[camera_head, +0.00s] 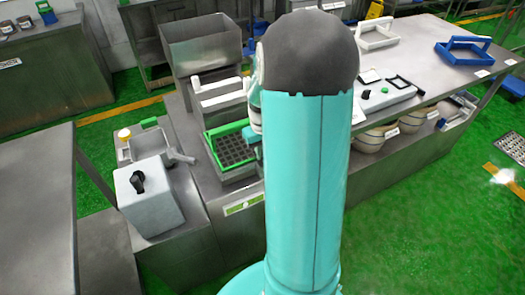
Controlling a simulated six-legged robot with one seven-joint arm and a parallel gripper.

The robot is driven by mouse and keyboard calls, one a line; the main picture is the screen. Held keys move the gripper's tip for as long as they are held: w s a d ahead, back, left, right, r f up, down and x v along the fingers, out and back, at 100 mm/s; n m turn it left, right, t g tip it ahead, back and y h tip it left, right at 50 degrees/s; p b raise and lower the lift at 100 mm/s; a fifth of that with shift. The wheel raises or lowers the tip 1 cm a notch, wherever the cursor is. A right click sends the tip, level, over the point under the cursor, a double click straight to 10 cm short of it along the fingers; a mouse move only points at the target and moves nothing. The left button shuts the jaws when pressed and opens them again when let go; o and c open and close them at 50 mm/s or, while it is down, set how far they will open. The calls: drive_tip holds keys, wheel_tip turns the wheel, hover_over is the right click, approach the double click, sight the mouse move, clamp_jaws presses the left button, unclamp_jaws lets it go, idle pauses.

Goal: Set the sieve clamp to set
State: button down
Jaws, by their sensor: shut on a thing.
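A grey machine with a green-rimmed tray (230,148) stands left of centre, with a dark grid inside the tray. White bar-like parts (217,92) sit just behind the tray. I cannot tell which part is the sieve clamp, or its setting. My teal arm with its dark grey joint fills the middle of the view and covers the machine's right side. A narrow strip of my arm's far part shows at the tray's right edge. My gripper's fingertips and whatever they touch are hidden behind the arm.
A grey box with a black knob (150,196) stands front left, near a small metal basin (140,148). A steel bench (440,45) at right holds blue and white handled frames. Round vessels (368,140) sit under it. Green floor (420,225) is open at right.

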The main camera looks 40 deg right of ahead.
drive_tip(key=shift+n, duration=0.3)
drive_tip(key=c, duration=1.4)
unclamp_jaws()
drive_tip(key=shift+c, duration=0.2)
wheel_tip(320, 180, up, 14)
drive_tip(key=shift+f, duration=0.1)
drive_tip(key=s+a+r+n+t, duration=0.1)
drive_tip(key=a+r, duration=0.2)
drive_tip(key=a, duration=0.4)
drive_tip(key=s+a+r+t, duration=0.1)
drive_tip(key=a+r, duration=0.2)
drive_tip(key=a, duration=0.3)
drive_tip(key=s+a+r+n+t, duration=0.1)
drive_tip(key=s+a, duration=0.3)
drive_tip(key=a, duration=0.3)
drive_tip(key=s+a+n+t, duration=0.1)
drive_tip(key=s+a+t, duration=0.1)
drive_tip(key=s+a, duration=0.2)
drive_tip(key=a, duration=0.3)
drive_tip(key=shift+s+r+t, duration=0.2)
drive_tip(key=shift+r+t, duration=0.1)
drive_tip(key=shift+r, duration=0.05)
